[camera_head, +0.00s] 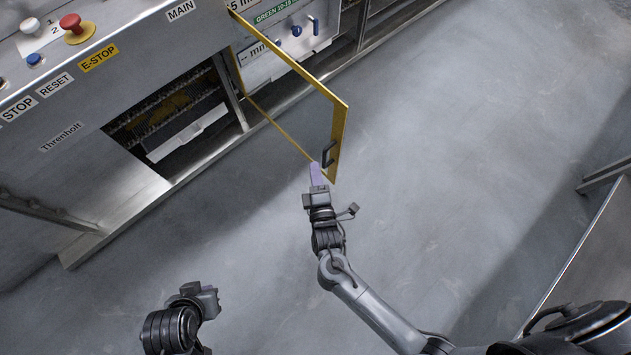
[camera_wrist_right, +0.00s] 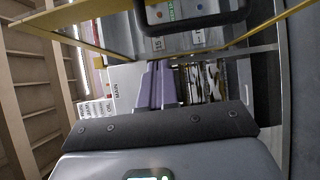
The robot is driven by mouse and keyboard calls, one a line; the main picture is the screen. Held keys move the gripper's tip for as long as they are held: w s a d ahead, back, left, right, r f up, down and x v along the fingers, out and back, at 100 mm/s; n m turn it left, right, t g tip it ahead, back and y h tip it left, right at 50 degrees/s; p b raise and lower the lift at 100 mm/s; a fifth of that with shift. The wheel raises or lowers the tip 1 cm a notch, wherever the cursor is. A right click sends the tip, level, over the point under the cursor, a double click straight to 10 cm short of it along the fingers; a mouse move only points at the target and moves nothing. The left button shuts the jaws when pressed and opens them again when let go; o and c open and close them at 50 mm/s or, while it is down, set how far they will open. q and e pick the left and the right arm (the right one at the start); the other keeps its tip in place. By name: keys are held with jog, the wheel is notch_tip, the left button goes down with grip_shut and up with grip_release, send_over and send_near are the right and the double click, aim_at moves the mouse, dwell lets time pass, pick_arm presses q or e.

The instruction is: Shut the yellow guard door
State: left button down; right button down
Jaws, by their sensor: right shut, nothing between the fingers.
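The yellow guard door (camera_head: 341,125) stands swung open from the machine front, its yellow frame jutting out over the floor. Its black handle (camera_head: 329,153) is near the free edge. My right gripper (camera_head: 316,172) has its purple fingers shut and empty, at the lower free corner of the door, just below the handle. Whether they touch the door I cannot tell. In the right wrist view the purple fingers (camera_wrist_right: 162,85) are together, with the black handle (camera_wrist_right: 195,17) and yellow frame (camera_wrist_right: 92,38) beyond them. My left gripper (camera_head: 200,298) is low in the head view; its fingers are not clear.
The machine panel (camera_head: 150,45) at upper left carries a red E-stop button (camera_head: 72,24) and labels. Behind the door is a panel with blue knobs (camera_head: 296,31). A dark opening (camera_head: 165,115) shows below. The grey floor (camera_head: 430,120) on the right is clear.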

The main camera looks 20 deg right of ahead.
jog(key=shift+w+d, duration=0.35)
jog(key=shift+d, duration=0.3)
jog(key=shift+w+d, duration=0.35)
jog(key=shift+d, duration=0.25)
